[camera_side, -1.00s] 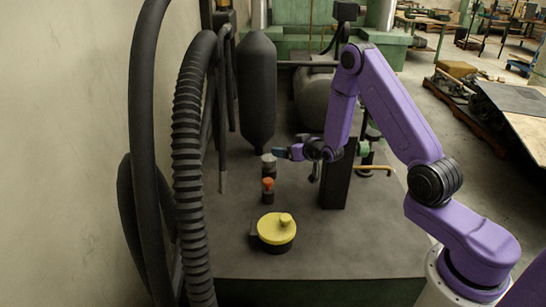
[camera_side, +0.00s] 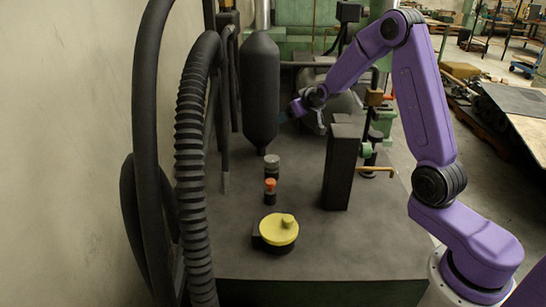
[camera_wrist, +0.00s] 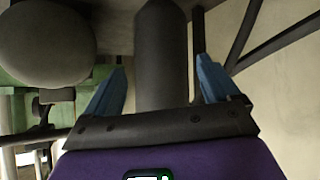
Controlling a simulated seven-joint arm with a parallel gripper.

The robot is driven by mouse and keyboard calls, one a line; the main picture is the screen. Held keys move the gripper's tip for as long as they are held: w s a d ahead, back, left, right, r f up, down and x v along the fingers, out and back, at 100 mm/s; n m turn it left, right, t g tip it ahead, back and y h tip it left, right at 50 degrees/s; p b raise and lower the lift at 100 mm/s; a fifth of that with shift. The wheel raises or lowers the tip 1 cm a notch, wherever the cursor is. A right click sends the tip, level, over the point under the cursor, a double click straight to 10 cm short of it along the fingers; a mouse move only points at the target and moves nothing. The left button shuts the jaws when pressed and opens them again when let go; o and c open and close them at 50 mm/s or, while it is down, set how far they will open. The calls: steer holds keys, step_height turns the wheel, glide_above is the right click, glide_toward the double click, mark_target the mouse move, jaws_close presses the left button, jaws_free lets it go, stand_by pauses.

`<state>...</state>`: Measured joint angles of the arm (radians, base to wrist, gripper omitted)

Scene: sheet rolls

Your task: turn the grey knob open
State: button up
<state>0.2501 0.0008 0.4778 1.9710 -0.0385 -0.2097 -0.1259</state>
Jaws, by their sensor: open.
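The grey knob (camera_side: 271,161), a small upright cylinder with a lighter grey top, stands on the dark bench top behind the orange-capped knob. My gripper (camera_side: 291,112) is above and behind it, to its upper right in the side view, and clear of it. The gripper lies level beside the hanging black cylinder. In the wrist view its two blue fingers (camera_wrist: 163,64) are spread wide with nothing held. The black cylinder (camera_wrist: 160,55) shows between and beyond them; I cannot tell how near it is. The grey knob is not visible in the wrist view.
The orange-capped knob (camera_side: 270,184) and a yellow round knob (camera_side: 279,230) stand in front. A dark upright block (camera_side: 341,170) stands to the right, with a yellow lever (camera_side: 378,169) beyond it. Thick black hoses (camera_side: 190,150) run along the left.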

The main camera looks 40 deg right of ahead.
mark_target(272, 158)
steer(key=w+f+n+g+y, duration=0.1)
steer(key=w+f, duration=0.1)
steer(key=f, duration=0.4)
steer(key=w+a+f+g+y, duration=0.1)
steer(key=w+f+g, duration=0.1)
steer(key=f, duration=0.5)
steer(key=w+a+f+n+g+y, duration=0.1)
steer(key=w+f+g, duration=0.1)
steer(key=f, duration=0.4)
steer(key=shift+w+a+f+n, duration=0.15)
steer(key=shift+w+n, duration=0.15)
steer(key=shift+w, duration=0.45)
steer(key=shift+g, duration=0.3)
steer(key=c, duration=1.1)
